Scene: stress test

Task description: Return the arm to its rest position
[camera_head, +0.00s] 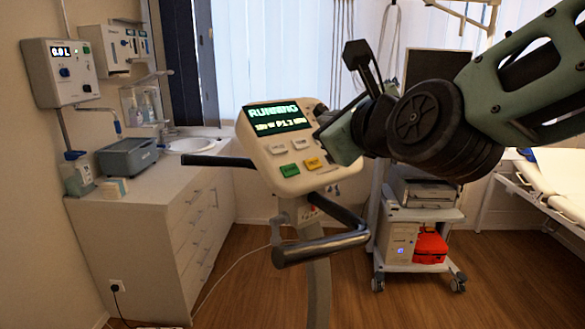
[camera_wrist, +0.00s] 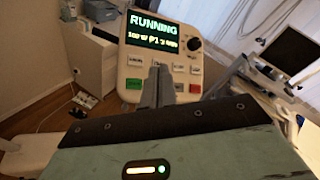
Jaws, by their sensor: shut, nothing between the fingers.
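My arm (camera_head: 525,75) reaches in from the right in the head view, its end in front of the console's right side. My gripper (camera_wrist: 158,72) is shut and empty in the wrist view, its two fingers together over the lower middle of the console's key panel. Whether the fingertips touch the console cannot be told. The white exercise-bike console (camera_head: 287,160) also shows in the wrist view (camera_wrist: 130,70). Its screen (camera_head: 276,118) reads RUNNING, with a smaller line below.
Black handlebars (camera_head: 320,247) stick out below the console. A counter with drawers (camera_head: 160,215) and a sink (camera_head: 190,145) stands left. A wheeled cart (camera_head: 425,215) with a red bag (camera_head: 430,247) stands behind my arm. A bed (camera_head: 555,180) is at right.

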